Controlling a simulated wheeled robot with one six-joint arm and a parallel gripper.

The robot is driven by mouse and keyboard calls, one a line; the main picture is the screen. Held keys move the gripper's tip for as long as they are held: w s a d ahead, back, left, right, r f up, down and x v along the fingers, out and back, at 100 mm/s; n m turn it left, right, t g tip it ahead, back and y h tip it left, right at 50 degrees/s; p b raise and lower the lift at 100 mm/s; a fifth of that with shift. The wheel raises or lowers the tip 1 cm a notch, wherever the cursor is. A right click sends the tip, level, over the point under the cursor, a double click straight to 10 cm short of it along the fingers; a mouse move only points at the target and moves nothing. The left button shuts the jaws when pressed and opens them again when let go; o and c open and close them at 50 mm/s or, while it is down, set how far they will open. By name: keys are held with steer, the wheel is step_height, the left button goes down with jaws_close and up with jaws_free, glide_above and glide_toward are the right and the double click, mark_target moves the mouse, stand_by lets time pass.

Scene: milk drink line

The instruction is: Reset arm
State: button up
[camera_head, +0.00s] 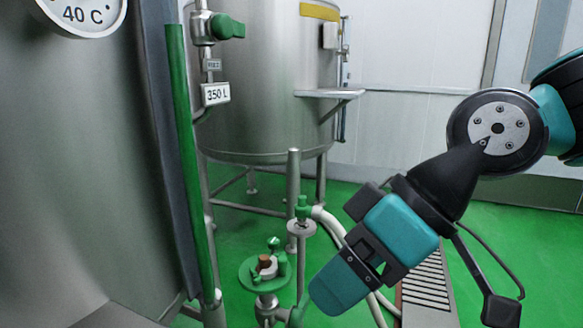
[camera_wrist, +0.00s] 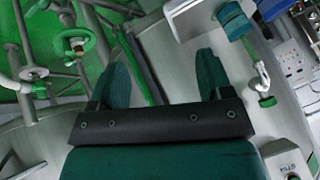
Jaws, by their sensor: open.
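My gripper (camera_head: 345,280) is teal and black and hangs at the lower middle of the head view, pointing down and left. In the wrist view its two teal fingers (camera_wrist: 162,80) stand wide apart with nothing between them. My arm comes in from the right edge of the head view. The gripper is in front of the green floor, apart from the tanks.
A large steel tank with a 40 C dial (camera_head: 82,14) fills the left. Another tank (camera_head: 265,90), with a 350 L label (camera_head: 216,94) beside it, stands behind. A green valve (camera_head: 226,26), a round green plate (camera_head: 250,270), white hoses and a floor grate (camera_head: 425,285) surround the gripper.

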steer(key=s+d+f+m+h, duration=0.4)
steer(key=s+d+f, duration=0.2)
steer(key=d, duration=0.4)
step_height(320, 180, up, 24)
steer(key=p, duration=2.3)
steer(key=shift+w+a+r+y+p, duration=0.15)
steer(key=shift+w+y+p, duration=0.15)
steer(key=shift+w+p, duration=0.1)
